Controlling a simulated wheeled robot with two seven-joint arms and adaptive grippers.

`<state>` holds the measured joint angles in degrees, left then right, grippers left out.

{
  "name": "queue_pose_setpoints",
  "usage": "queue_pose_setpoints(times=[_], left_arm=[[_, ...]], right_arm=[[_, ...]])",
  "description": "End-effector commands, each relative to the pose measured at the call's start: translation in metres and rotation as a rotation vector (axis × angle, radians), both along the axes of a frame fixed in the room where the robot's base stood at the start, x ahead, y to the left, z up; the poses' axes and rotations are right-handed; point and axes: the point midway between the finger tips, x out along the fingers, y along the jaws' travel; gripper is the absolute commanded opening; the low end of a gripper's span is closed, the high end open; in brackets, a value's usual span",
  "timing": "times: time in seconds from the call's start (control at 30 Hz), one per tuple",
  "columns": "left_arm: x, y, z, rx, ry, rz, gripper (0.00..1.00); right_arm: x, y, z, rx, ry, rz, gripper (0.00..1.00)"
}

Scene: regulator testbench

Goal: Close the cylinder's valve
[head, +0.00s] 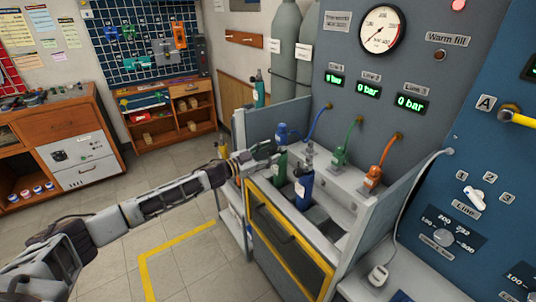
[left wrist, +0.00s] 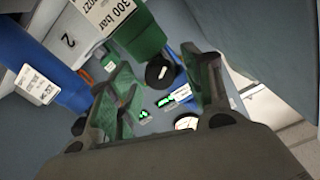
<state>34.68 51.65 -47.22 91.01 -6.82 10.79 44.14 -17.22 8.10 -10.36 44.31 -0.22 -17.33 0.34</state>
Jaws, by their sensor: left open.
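My left gripper (head: 262,155) reaches in from the left to the top of a green cylinder (head: 281,166) in the testbench bay. In the left wrist view its two fingers stand apart, so the gripper (left wrist: 165,95) is open. The green cylinder (left wrist: 140,30), with a white "300 bar" label, fills the upper part of that view. A round black valve knob (left wrist: 160,70) at its end shows between the fingers, with no clear contact. A blue cylinder (head: 304,188) stands beside the green one; a blue cylinder also shows in the left wrist view (left wrist: 40,78). My right gripper is not in view.
Blue, green (head: 340,152) and orange (head: 374,174) hose connectors sit on the ledge behind the bay. Three green displays on the panel read 0 bar. The bay's side wall (head: 385,225) and yellow-edged front door (head: 290,240) bound the space. The floor in front is clear.

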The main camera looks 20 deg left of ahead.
Motion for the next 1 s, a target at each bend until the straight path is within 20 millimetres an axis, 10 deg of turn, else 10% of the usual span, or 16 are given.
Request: queue_pose_setpoints(times=[0.4,1.0], left_arm=[[0.000,0.000,0.000,0.000,0.000,0.000,0.05],[-0.001,0.000,0.000,0.117,-0.091,-0.001,0.04]], right_arm=[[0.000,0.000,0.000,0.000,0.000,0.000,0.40],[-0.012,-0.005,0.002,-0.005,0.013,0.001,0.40]])
